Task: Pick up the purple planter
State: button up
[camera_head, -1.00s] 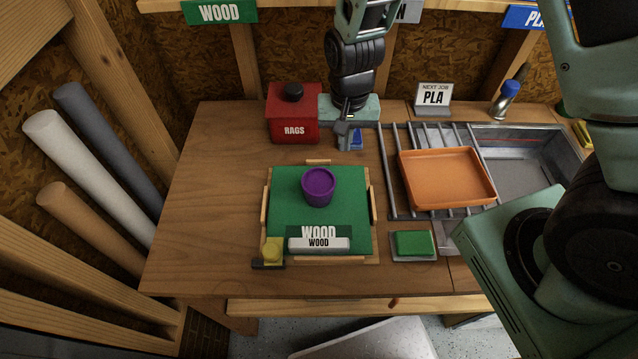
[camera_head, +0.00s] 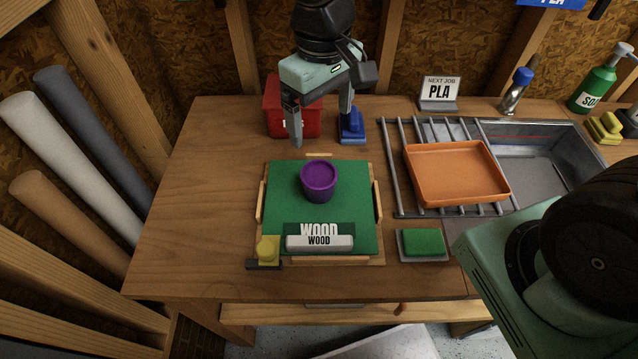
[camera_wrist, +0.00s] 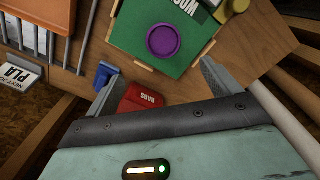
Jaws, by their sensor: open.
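The purple planter (camera_head: 318,181) stands upright on a green mat labelled WOOD (camera_head: 284,215), with wooden edge strips around it. My gripper (camera_head: 320,140) is open and empty, above the back of the table, behind the planter and apart from it. In the wrist view the planter (camera_wrist: 163,41) shows from above, beyond and between the two open fingers (camera_wrist: 155,85). Nothing hides the planter.
A red RAGS box (camera_head: 290,108) and a blue object (camera_head: 352,127) are near my gripper at the back. An orange tray (camera_head: 455,174) lies on a rack by the sink at right. The table's left side is clear.

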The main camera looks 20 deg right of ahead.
aim_at(319, 173)
notch_tip(319, 173, down, 10)
jog(key=shift+f, duration=0.15)
jog(key=shift+s+a+f+p, duration=0.15)
jog(key=shift+f+p, duration=0.15)
jog(key=shift+f, duration=1.05)
jog(key=shift+a+f+p, duration=0.15)
jog(key=shift+f+p, duration=0.15)
jog(key=shift+f, duration=1.05)
jog(key=c, duration=1.1)
